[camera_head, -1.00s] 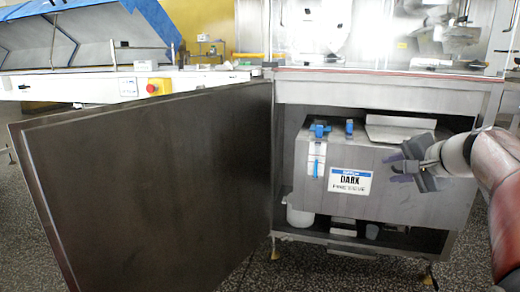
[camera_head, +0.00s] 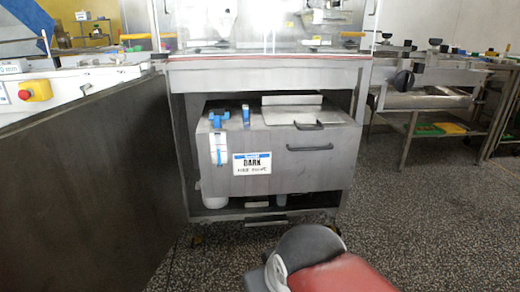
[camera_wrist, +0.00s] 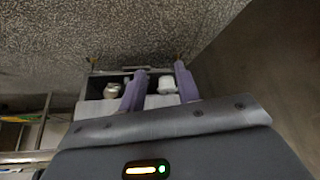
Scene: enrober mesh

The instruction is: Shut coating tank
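The coating tank (camera_head: 330,165) is a grey metal box with a blue-and-white DARK label, inside the open cabinet (camera_head: 270,78). It looks drawn out, its right front edge overlapping the cabinet's side post. A dark bar handle (camera_head: 315,147) is on its front; another handle (camera_head: 308,126) is on its top plate. My gripper's purple fingers show in the wrist view (camera_wrist: 160,82), apart with nothing between them. The wrist view looks toward the cabinet's lower part, with a white container (camera_wrist: 167,84) beyond the fingers. In the head view the fingers are not visible; my arm is low in front.
The large dark cabinet door (camera_head: 95,190) stands open on the left, reaching toward me. Speckled floor (camera_head: 430,220) is free in front and to the right. A metal table (camera_head: 425,100) stands at the right. A red button box (camera_head: 35,90) is at the left.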

